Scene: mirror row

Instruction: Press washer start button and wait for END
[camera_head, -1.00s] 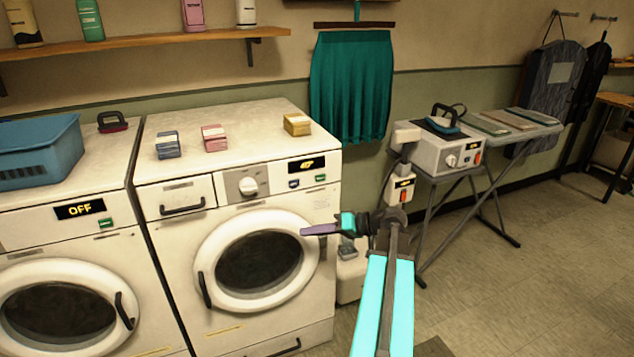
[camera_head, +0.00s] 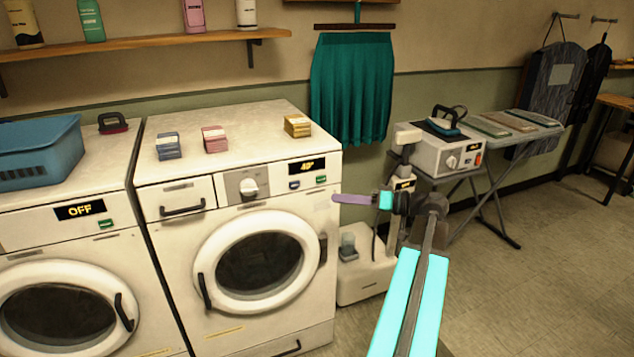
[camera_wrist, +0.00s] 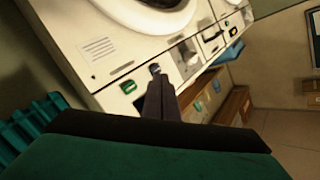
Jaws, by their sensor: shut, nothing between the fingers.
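The right washer (camera_head: 175,240) has a lit display (camera_head: 307,166) that seems to read 40°. A green button (camera_head: 321,180) sits at the right end of its panel, beside a small blue button (camera_head: 294,184). My gripper (camera_head: 337,198) is shut and empty, its purple fingers just below and right of the green button. In the wrist view the finger tips (camera_wrist: 155,74) overlap the blue button (camera_wrist: 154,68), and the green button (camera_wrist: 128,86) shows to their left. I see a gap or contact in neither view clearly. The round door (camera_head: 258,262) looks shut.
The left washer (camera_head: 130,245) shows OFF (camera_head: 80,209) with its own green button (camera_head: 106,223). Small boxes (camera_head: 214,138) stand on the right washer. A white floor unit (camera_head: 363,278) stands beside it, below the ironing station (camera_head: 440,150). Open floor lies at right.

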